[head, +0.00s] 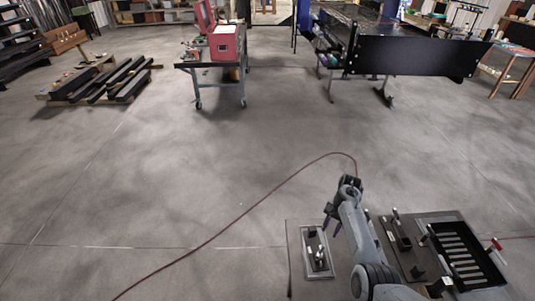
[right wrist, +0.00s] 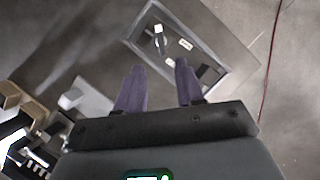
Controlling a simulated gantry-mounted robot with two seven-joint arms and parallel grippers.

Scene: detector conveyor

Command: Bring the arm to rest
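My right arm reaches in from the bottom right of the head view. My left gripper is not in view.
A black slotted tray (head: 462,222) and dark blocks on plates lie right of my arm. A red cable (head: 245,208) crosses the floor. A cart with a red box (head: 227,43) and a conveyor with a black panel (head: 412,57) stand further back.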

